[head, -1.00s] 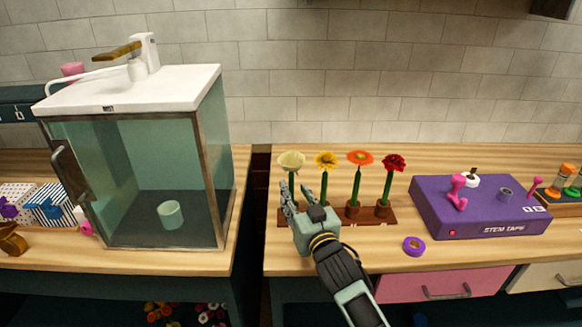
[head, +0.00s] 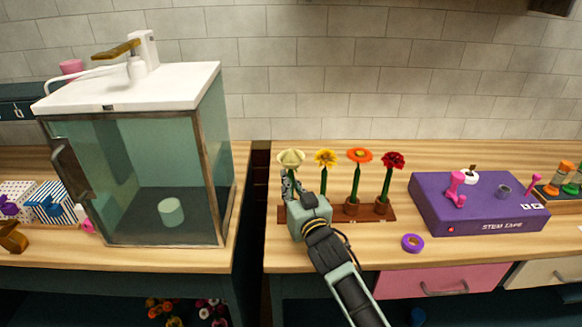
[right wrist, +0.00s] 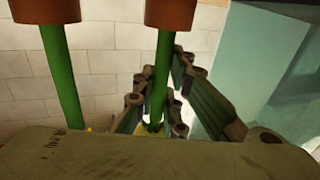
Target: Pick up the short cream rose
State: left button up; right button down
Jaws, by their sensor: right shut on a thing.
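The short cream rose (head: 291,158) stands upright at the left end of a brown wooden rack (head: 335,219). My right gripper (head: 288,184) is shut on its green stem, below the bloom. In the right wrist view, which is upside down, the stem (right wrist: 162,75) runs between the two fingers (right wrist: 158,100) from a brown holder (right wrist: 171,14) at the top. The bloom there is mostly hidden behind the gripper body. My left gripper is not in view.
Yellow (head: 326,158), orange (head: 359,156) and red (head: 393,160) flowers stand in the rack just to the right. A glass cabinet (head: 140,160) stands left, across a gap. A purple stem tape box (head: 478,204) and a purple roll (head: 412,243) are right.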

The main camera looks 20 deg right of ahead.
aim_at(291, 151)
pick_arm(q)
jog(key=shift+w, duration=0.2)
pick_arm(e)
jog(key=shift+r, duration=0.1)
notch_tip(291, 151, up, 8)
jog(key=shift+r, duration=0.2)
notch_tip(291, 151, up, 3)
jog(key=shift+f+p, duration=0.1)
jog(key=shift+p, duration=0.3)
notch_tip(291, 151, up, 6)
jog(key=p, duration=0.6)
jog(key=shift+f, duration=0.1)
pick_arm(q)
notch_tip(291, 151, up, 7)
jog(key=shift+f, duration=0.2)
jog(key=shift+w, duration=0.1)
pick_arm(e)
jog(key=shift+f, duration=0.15)
